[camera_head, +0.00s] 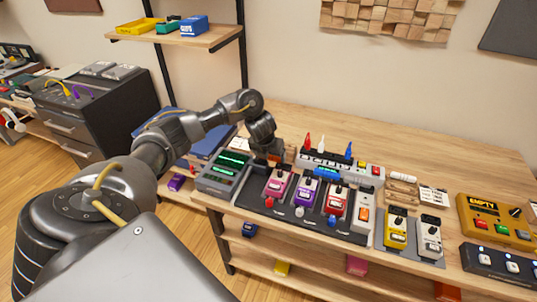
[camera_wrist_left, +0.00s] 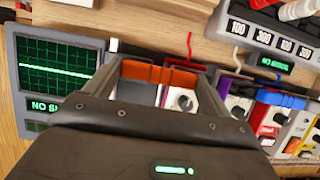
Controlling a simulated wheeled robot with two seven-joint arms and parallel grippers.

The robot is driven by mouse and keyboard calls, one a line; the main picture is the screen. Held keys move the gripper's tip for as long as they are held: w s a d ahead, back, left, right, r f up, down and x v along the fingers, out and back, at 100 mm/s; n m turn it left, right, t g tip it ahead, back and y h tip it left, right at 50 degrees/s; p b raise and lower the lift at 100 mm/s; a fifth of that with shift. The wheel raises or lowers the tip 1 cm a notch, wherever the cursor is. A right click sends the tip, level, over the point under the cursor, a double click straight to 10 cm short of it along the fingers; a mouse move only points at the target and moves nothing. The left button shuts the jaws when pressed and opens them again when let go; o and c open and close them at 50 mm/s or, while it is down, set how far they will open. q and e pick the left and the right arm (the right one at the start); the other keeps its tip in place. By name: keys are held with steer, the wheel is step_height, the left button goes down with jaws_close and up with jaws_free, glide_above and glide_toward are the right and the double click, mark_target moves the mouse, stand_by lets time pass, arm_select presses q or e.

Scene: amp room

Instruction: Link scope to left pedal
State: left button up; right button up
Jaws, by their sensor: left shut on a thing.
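The scope (camera_head: 225,172) is a grey box with green screens at the left end of the bench. In the left wrist view its screen (camera_wrist_left: 58,65) shows a flat trace and part of the words "NO SI". The left pedal (camera_head: 277,183) is pink with a dark knob and stands right of the scope on a black board. My left gripper (camera_head: 267,152) is above the bench, behind the gap between scope and left pedal. In the wrist view my left gripper (camera_wrist_left: 160,75) is shut on an orange bar-shaped piece (camera_wrist_left: 160,72). Its lower part is hidden. My right gripper is out of view.
A purple pedal (camera_head: 305,193) and a red pedal (camera_head: 336,204) follow to the right. Behind them stands a panel (camera_head: 335,166) with red, white and blue plugs. Yellow and white pedals (camera_head: 396,232) stand further right. Bare wood lies along the bench's back.

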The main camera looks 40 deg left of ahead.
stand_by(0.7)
arm_select(q)
steer(key=shift+f, duration=0.4)
stand_by(0.6)
steer(key=o, duration=0.9)
steer(key=shift+r+p, duration=3.1)
steer(key=shift+r, duration=0.5)
steer(key=shift+f, duration=0.1)
